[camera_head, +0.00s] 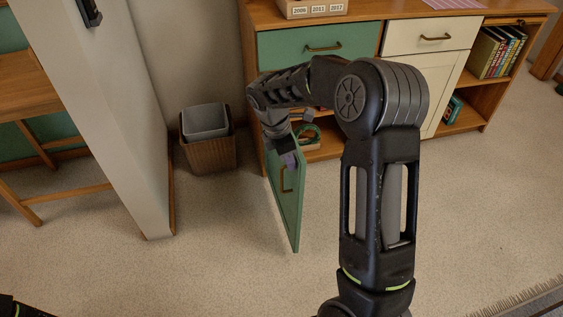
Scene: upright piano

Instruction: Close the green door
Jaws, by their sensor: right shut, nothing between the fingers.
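The green door (288,204) of the wooden cabinet stands open in the middle of the head view. It is swung out from the cabinet front and shows a brass handle. My right gripper (291,160) is at the door's upper part, shut with nothing between its fingers. It overlaps the door in the picture; I cannot tell whether it touches it. My right arm hides part of the cabinet's open compartment behind. My left gripper is not in view; only a dark bit of my left arm shows at the bottom left corner.
The cabinet has a green drawer (305,42), a cream drawer (430,36) and shelves with books (494,52) at the right. A bin (208,150) stands left of the door, beside a pale partition (110,110). A wooden desk (25,85) is far left. The floor in front is clear.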

